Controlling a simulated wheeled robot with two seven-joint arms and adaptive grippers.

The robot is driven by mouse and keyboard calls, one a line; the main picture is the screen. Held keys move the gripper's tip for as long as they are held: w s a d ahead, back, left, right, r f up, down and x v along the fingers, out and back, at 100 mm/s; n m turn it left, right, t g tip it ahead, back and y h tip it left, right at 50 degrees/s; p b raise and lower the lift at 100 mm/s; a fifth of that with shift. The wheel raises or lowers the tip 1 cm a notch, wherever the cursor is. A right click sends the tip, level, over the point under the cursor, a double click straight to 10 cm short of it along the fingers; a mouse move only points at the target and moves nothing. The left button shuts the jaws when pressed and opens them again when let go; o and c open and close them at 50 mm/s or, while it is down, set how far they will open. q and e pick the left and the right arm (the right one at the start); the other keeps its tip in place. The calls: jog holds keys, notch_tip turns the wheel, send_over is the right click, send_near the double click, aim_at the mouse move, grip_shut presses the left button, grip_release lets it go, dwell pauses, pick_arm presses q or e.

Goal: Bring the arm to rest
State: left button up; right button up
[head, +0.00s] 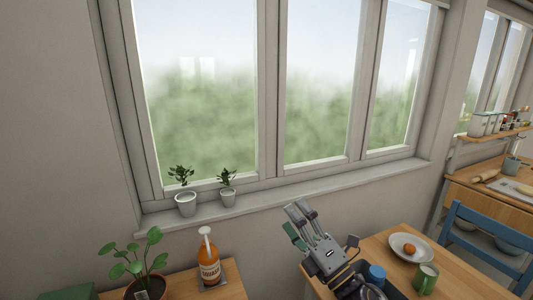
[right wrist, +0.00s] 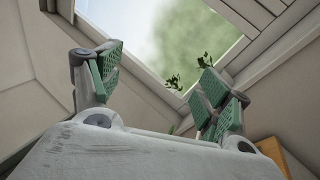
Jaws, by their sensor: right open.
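My right gripper (head: 297,221) is raised in front of the wall below the window, at the lower middle of the head view, pointing up and to the left. In the right wrist view its two green-padded fingers (right wrist: 162,88) stand wide apart with nothing between them. Behind them are the window and small plant leaves. My left gripper is not in view.
A wooden table (head: 385,240) at right holds a plate (head: 398,248) with an orange fruit, a green mug (head: 426,279) and a blue-lidded item (head: 376,273). An orange pump bottle (head: 209,264) and potted plant (head: 143,284) stand at lower left. Two pots line the sill (head: 300,194).

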jog(key=d+f+m+g+h, duration=0.2)
jog(key=d+f+m+h, duration=0.5)
jog(key=f+m, duration=0.25)
jog(key=d+f+m+g+h, duration=0.2)
jog(key=d+f+m+h, duration=0.5)
jog(key=f+m, duration=0.25)
jog(key=s+d+f+m+g+y, duration=0.1)
jog(key=s+f+m+g, duration=0.8)
jog(key=s+f, duration=0.9)
jog(key=s+d+f+n+g, duration=0.1)
jog(key=s+f+g, duration=0.15)
jog(key=f, duration=1.35)
jog(key=s+f+n+g, duration=0.1)
jog(key=s+f, duration=0.2)
jog(key=f, duration=1.3)
jog(key=s+d+f, duration=0.2)
jog(key=s+f, duration=0.7)
jog(key=s, duration=0.1)
jog(key=s+d+f, duration=0.3)
jog(key=s+f, duration=0.7)
jog(key=s, duration=0.1)
jog(key=shift+g, duration=0.45)
